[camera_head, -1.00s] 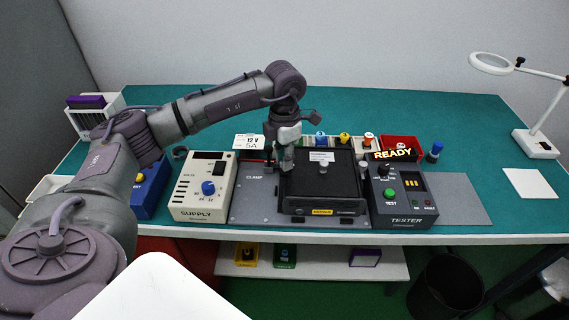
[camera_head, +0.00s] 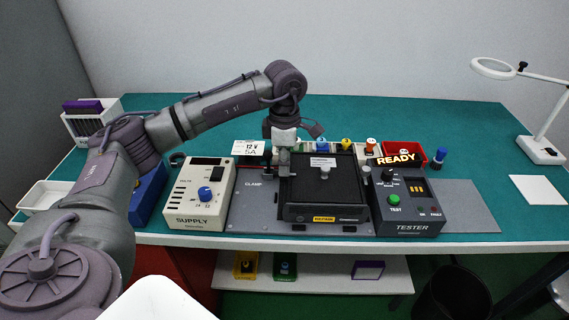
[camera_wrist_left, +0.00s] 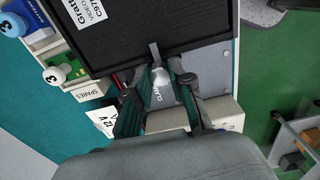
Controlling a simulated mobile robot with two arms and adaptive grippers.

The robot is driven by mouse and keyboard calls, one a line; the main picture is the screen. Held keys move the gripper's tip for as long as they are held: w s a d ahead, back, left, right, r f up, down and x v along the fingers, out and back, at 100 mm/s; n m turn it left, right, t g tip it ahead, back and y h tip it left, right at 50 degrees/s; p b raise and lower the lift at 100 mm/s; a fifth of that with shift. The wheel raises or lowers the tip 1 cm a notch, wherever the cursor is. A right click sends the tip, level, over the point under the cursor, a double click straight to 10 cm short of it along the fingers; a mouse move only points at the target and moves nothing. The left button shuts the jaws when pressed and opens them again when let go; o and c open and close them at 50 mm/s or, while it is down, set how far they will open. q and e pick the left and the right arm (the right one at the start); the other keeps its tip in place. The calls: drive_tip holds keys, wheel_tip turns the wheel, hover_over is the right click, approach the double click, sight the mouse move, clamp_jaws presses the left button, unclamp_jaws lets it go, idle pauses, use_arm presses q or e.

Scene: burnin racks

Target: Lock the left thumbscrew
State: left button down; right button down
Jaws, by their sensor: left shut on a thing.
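The black unit (camera_head: 318,190) sits on the grey fixture plate (camera_head: 255,213) marked CLAMP. My left gripper (camera_head: 282,168) points down at the unit's left edge. In the left wrist view its two fingers (camera_wrist_left: 159,82) stand on either side of a pale, round-topped thumbscrew (camera_wrist_left: 160,76) beside the unit, and are shut on it. In the head view the gripper hides this left thumbscrew. Another thumbscrew (camera_head: 365,168) shows at the unit's right edge. My right gripper is in neither view.
A magnifier lamp (camera_head: 541,150) and white sheet (camera_head: 538,189) are at right.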

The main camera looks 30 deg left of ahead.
use_arm(q)
drive_tip(key=shift+r, duration=0.1)
drive_tip(key=c, duration=1)
unclamp_jaws()
wheel_tip(320, 180, up, 12)
